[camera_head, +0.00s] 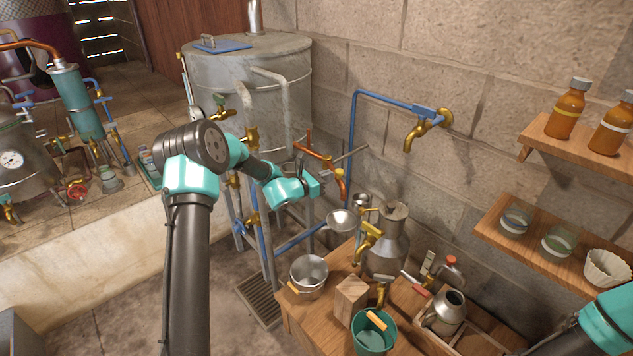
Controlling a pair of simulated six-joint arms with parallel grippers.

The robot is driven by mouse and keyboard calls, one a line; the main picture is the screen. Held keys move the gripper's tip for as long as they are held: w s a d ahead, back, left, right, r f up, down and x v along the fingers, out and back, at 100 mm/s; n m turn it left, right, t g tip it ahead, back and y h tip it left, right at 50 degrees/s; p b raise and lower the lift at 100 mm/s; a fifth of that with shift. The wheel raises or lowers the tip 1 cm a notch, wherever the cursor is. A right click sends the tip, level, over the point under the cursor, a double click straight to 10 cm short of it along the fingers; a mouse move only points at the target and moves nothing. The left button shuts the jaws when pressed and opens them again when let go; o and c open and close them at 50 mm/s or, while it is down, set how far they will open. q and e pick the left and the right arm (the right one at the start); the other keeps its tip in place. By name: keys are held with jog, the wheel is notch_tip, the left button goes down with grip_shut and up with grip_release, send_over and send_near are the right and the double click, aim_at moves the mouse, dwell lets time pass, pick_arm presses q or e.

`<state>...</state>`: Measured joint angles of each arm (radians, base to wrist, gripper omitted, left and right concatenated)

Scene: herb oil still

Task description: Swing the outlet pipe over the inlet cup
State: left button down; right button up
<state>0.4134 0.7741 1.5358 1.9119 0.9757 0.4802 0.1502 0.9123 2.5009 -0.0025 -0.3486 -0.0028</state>
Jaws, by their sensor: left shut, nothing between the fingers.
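A shallow round metal cup (342,219), which looks like the inlet cup, lies below and in front of that tip, beside the metal can. A smaller metal cup (361,200) sits just behind it, so which is the inlet cup is not certain. My left gripper (322,178) is shut and empty, close to the left of the pipe's end; its fingers are small here, and contact cannot be told. My right gripper is out of view.
A metal can (388,240) with brass taps stands on the wooden bench by a pot (309,274), a wood block (350,299) and a green bucket (374,332). A blue wall pipe (352,130) rises behind. Wall shelves (490,228) hold bottles and bowls.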

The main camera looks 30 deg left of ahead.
pick_arm(q)
jog(key=shift+w+d, duration=0.3)
jog(key=shift+w, duration=0.15)
jog(key=shift+d, duration=0.1)
